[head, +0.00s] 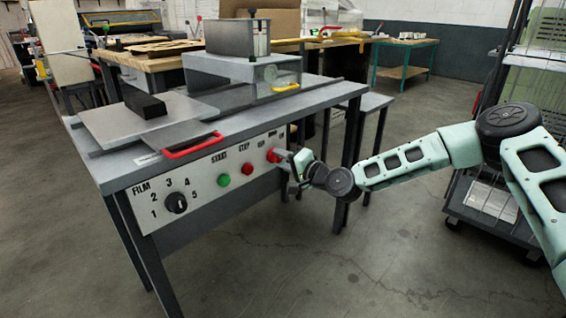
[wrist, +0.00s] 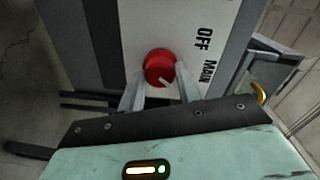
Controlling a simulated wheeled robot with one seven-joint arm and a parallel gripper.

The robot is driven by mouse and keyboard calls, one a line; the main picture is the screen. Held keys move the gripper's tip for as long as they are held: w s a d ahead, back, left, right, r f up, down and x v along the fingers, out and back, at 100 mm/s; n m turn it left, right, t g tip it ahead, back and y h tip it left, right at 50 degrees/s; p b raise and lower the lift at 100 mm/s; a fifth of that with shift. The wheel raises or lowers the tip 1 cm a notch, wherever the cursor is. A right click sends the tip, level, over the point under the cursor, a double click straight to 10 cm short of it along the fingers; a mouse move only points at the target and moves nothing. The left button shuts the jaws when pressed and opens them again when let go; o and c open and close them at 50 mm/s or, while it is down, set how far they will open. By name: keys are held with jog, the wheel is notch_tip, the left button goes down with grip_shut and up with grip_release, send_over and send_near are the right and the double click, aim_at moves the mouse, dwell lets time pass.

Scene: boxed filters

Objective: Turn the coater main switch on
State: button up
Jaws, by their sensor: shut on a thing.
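The coater main switch is a red round knob (head: 273,155) at the right end of the coater's front panel, below the small OFF, MAIN and ON lettering. In the wrist view the knob (wrist: 158,65) shows a short white mark at the lower right of its face, on the side away from the OFF label (wrist: 204,38). The MAIN label (wrist: 209,73) is beside it; the ON label is hidden there. My gripper (head: 281,157) is at the panel, and its two fingers (wrist: 160,85) are shut on the knob, one on each side.
A red STOP button (head: 247,167) and a green START button (head: 224,180) are left of the switch, then a black FILM dial (head: 176,202). A red-handled bar (head: 192,145) lies on the coater top. A wheeled rack (head: 490,210) stands right, behind my arm.

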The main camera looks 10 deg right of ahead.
jog(key=shift+m, duration=0.7)
jog(key=o, duration=1)
jog(key=shift+c, duration=0.2)
jog(key=p+v, duration=0.1)
jog(key=v, duration=1.6)
jog(key=shift+d, duration=0.15)
jog(key=shift+s, duration=0.15)
